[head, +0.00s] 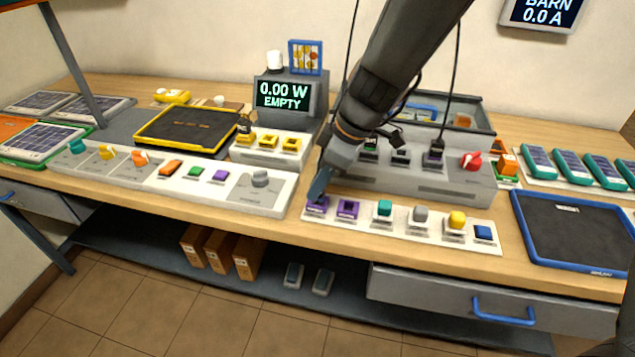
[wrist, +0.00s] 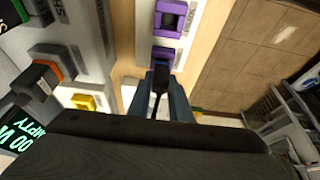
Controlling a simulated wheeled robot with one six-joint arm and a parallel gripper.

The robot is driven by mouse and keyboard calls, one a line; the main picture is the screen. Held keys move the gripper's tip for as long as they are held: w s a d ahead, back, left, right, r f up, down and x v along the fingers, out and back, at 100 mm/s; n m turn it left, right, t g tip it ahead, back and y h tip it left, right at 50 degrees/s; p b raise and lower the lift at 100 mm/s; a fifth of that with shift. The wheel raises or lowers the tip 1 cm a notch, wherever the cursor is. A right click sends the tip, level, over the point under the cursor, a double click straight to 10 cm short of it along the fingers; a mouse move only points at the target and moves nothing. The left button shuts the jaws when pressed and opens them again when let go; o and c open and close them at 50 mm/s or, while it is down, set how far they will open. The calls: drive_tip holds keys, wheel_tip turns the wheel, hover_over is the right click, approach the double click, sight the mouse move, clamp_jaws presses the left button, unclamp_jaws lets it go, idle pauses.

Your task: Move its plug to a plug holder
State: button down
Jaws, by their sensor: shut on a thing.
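My gripper (head: 318,196) points down at the left end of a white strip (head: 365,220) on the bench's front. In the wrist view its fingers (wrist: 160,76) are shut on a dark, narrow plug (wrist: 159,80). The fingers hide most of the plug in the head view. A purple holder (head: 314,209) lies right below the fingertips; it also shows in the wrist view (wrist: 163,55). I cannot tell whether the plug is seated in it. A second purple holder (head: 347,209), with a dark opening, is beside it and looks empty.
Teal (head: 384,208), grey (head: 420,214), yellow (head: 457,219) and blue (head: 483,232) pieces stand along the strip. A grey unit (head: 440,185) with a red knob (head: 471,161) stands behind. A switch panel (head: 190,185) is left. A blue-edged tray (head: 580,230) is right.

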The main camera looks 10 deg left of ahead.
drive_tip(key=shift+f+b, duration=0.55)
drive_tip(key=shift+b, duration=0.1)
drive_tip(key=c, duration=1.9)
unclamp_jaws()
drive_tip(key=shift+r, duration=0.1)
drive_tip(key=p+v, duration=0.5)
drive_tip(key=v, duration=0.5)
drive_tip(key=shift+d+r, duration=0.25)
drive_tip(key=shift+r, duration=0.1)
